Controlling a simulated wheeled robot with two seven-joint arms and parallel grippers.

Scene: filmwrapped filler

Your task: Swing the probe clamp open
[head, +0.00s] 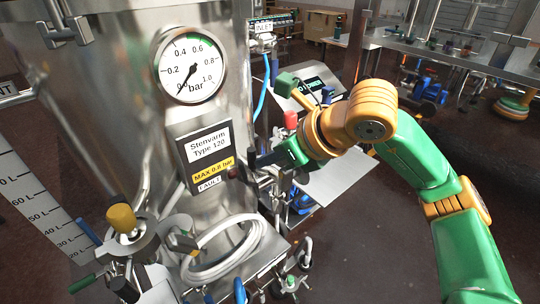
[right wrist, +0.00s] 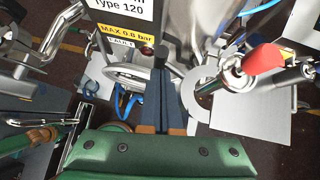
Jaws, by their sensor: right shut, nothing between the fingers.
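My right gripper (head: 258,161) reaches in from the right, close to the front of the steel tank (head: 115,110). In the right wrist view its dark fingers (right wrist: 164,82) are together with nothing between them. A black rod-like handle (right wrist: 161,55) stands just beyond the fingertips; whether they touch it I cannot tell. It appears to belong to the metal fittings beside the tank, partly hidden by my gripper. I cannot clearly make out which fitting is the probe clamp. A red-capped metal fitting (right wrist: 262,60) is to the right of the fingers. My left gripper is not in view.
A pressure gauge (head: 188,67) and a label plate (head: 206,152) are on the tank. A yellow-knobbed valve (head: 122,218) is at lower left. A grey panel (head: 340,180) lies under my arm. Open floor is at lower right.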

